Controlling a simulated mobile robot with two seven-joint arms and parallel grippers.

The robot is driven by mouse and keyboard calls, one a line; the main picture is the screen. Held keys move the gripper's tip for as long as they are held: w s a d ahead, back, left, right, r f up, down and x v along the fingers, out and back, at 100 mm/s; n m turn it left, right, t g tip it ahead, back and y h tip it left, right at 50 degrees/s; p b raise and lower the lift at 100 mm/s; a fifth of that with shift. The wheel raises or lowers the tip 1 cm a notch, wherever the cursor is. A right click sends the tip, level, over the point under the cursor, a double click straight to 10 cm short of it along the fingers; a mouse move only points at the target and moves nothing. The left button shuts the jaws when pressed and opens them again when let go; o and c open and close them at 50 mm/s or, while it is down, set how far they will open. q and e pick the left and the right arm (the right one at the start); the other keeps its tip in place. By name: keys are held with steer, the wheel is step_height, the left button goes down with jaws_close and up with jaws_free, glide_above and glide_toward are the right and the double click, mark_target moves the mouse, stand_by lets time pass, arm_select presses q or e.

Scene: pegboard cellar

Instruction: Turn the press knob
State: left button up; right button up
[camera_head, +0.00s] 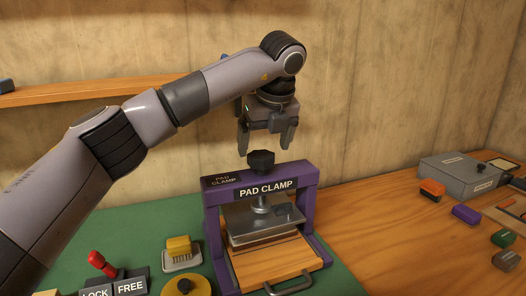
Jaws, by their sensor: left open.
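The press is a purple frame (213,225) labelled "PAD CLAMP", standing on a green mat. Its black knob (262,162) sits on top of the frame. Below the crossbar, a screw leads to a grey metal plate (250,222) over a wooden drawer board (270,266) with a dark handle. My left gripper (267,145) points down, open, above the knob, with its fingers spread to either side. The fingertips look slightly above or behind the knob; I cannot tell the exact depth. My right gripper is not in view.
A red-handled lever (102,264) with "LOCK" and "FREE" plates stands at the lower left. A yellow brush (180,252) lies beside the press. A grey box (458,175) and several coloured blocks lie on the wooden bench at right. A shelf (80,92) is on the wall.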

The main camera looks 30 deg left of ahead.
arm_select(q)
steer(key=v, duration=0.4)
steer(key=shift+r, duration=0.1)
stand_by(0.3)
